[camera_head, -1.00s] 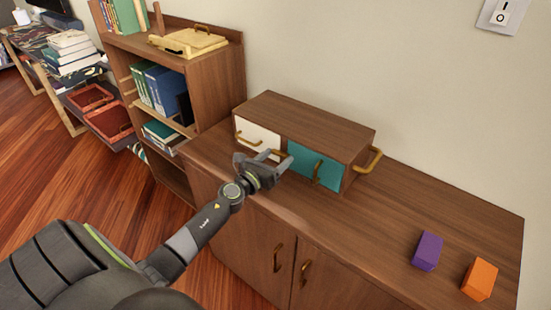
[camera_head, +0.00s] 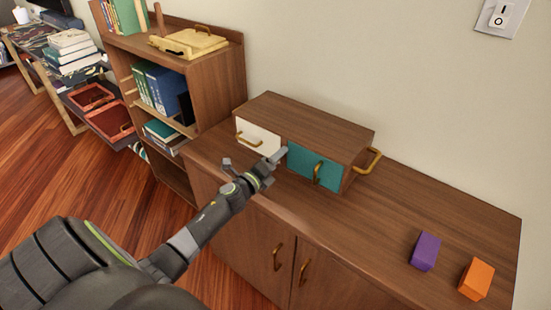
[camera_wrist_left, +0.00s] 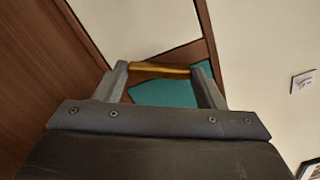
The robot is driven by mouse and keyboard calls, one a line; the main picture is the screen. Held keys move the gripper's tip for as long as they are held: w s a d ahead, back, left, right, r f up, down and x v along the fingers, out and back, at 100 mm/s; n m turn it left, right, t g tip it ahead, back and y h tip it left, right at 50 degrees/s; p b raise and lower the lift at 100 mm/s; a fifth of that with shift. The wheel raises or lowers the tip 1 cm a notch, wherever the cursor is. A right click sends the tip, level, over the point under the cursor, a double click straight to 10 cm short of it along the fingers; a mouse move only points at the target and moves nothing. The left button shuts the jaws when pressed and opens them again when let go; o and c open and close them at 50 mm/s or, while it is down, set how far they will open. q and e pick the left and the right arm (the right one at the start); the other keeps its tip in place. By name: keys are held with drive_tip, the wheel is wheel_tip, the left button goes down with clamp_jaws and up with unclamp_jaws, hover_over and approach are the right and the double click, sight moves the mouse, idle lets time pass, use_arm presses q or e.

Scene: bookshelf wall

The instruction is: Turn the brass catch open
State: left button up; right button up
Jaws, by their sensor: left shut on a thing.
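The brass catch (camera_wrist_left: 160,68) is a slim brass bar at the front of the small wooden cabinet (camera_head: 315,118). In the left wrist view it spans the gap between the two finger ends, in front of a white panel and a teal panel. My left gripper (camera_head: 259,158) is closed on the catch, one finger at each end of the bar. In the head view the gripper hides the catch, near the seam between the white front (camera_head: 256,139) and the teal front (camera_head: 310,167). My right gripper is out of view.
The cabinet stands on a wooden sideboard (camera_head: 390,225) against the wall. A purple block (camera_head: 425,250) and an orange block (camera_head: 476,278) lie at its right. A bookshelf (camera_head: 215,90) stands close on the left. A brass handle (camera_head: 374,160) juts from the cabinet's right side.

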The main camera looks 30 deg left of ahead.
use_arm(q)
drive_tip(key=n+p, duration=0.1)
drive_tip(key=n, duration=0.4)
drive_tip(key=shift+f+n, duration=0.1)
drive_tip(key=shift+n, duration=0.3)
idle(0.4)
drive_tip(key=o, duration=1)
drive_tip(key=s, duration=0.2)
drive_tip(key=s+b, duration=0.1)
drive_tip(key=s, duration=0.2)
drive_tip(key=s+b, duration=0.1)
drive_tip(key=s, duration=0.2)
drive_tip(key=shift+s+a+f, duration=0.15)
drive_tip(key=shift+s+a, duration=0.1)
drive_tip(key=shift+a, duration=0.05)
drive_tip(key=shift+s+a+r+b, duration=0.1)
drive_tip(key=shift+s+a+b, duration=0.05)
drive_tip(key=shift+s+b, duration=2.1)
drive_tip(key=shift+s+a+r+b, duration=0.1)
drive_tip(key=shift+s+b, duration=2.1)
drive_tip(key=shift+s, duration=0.05)
